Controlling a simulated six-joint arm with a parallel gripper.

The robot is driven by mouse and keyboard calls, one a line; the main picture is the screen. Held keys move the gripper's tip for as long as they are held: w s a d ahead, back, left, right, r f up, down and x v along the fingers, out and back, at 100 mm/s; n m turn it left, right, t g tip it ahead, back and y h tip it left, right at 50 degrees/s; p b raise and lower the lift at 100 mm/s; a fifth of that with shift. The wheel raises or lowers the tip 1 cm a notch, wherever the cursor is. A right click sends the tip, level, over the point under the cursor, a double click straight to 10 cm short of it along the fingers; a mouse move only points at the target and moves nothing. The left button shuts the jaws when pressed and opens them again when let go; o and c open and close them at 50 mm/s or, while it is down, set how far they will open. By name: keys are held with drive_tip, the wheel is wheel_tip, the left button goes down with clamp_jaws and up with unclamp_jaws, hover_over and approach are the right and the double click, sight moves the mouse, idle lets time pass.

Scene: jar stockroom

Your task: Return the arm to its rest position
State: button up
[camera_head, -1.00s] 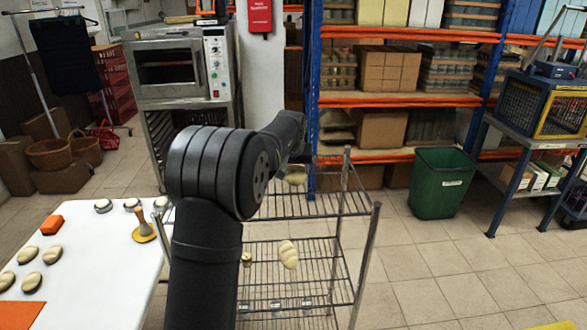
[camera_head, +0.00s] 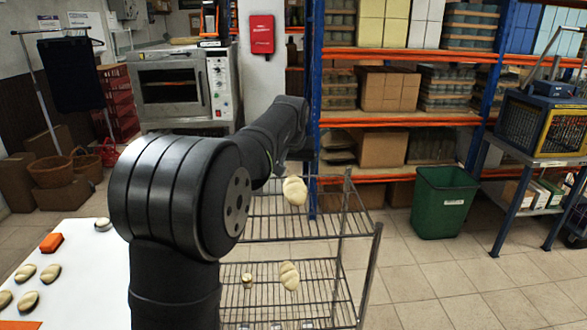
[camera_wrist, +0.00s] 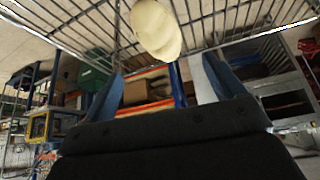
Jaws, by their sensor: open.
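My gripper (camera_wrist: 160,68) is open and empty in the wrist view, its two blue fingers apart. In the head view my arm reaches away over the wire rack, and the gripper is hidden behind its far end. A pale bread roll (camera_head: 294,191) lies on the upper wire shelf (camera_head: 330,224). A roll also shows in the wrist view (camera_wrist: 156,28), beyond the fingertips and apart from them. A second roll (camera_head: 289,276) lies on the lower shelf, with a small object (camera_head: 247,280) to its left.
A white table (camera_head: 85,280) with several rolls and an orange block (camera_head: 51,242) is at the left. An oven (camera_head: 175,85) stands behind. Tall shelving (camera_head: 400,118) fills the back, with a green bin (camera_head: 443,203) before it.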

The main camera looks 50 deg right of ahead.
sight(295, 180)
drive_tip(key=x, duration=1.2)
drive_tip(key=shift+d+r, duration=0.1)
drive_tip(key=shift+r, duration=1.6)
